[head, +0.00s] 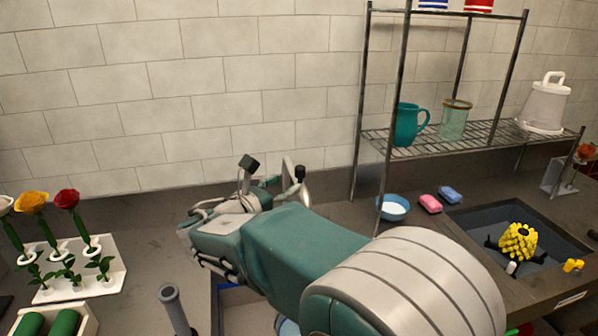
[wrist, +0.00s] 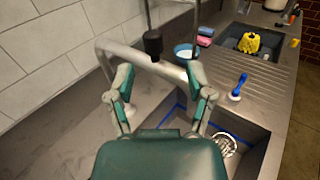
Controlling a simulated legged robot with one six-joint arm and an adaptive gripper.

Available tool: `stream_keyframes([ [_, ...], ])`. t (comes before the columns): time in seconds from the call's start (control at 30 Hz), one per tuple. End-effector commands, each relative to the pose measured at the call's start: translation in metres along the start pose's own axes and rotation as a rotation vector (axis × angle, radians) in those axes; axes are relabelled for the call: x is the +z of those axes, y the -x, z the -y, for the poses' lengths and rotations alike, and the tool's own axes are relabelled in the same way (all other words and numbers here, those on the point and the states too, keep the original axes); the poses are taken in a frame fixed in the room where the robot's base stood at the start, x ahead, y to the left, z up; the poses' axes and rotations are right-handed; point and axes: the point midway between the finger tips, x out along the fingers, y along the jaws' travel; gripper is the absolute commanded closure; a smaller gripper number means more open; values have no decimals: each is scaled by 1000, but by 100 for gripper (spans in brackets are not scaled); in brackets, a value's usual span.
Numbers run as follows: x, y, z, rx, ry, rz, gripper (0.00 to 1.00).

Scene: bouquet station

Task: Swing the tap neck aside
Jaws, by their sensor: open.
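The tap neck (wrist: 150,63) is a grey metal pipe that arches across the wrist view in front of my gripper (wrist: 159,78). My gripper is open, one finger on each side, with the neck crossing between and just beyond the fingertips. I cannot tell whether either finger touches it. A black knob-like piece (wrist: 152,42) shows by the neck. In the head view, part of the metal tap (head: 288,167) shows behind my gripper, and my arm hides most of it. The near sink (wrist: 175,122) lies below, with blue edging and a drain (wrist: 223,145).
A wire shelf (head: 470,138) with a teal jug (head: 406,125) stands behind to the right. Near its legs are a blue bowl (head: 393,207) and pink (head: 430,203) and blue sponges (head: 449,194). Flowers (head: 66,200) stand left.

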Motion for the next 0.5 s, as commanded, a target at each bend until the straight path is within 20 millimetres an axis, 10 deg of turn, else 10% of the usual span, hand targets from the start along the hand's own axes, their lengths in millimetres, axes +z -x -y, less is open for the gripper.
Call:
stream_keyframes([
  [0.5,-2,-73,-5,0,3,2,33],
])
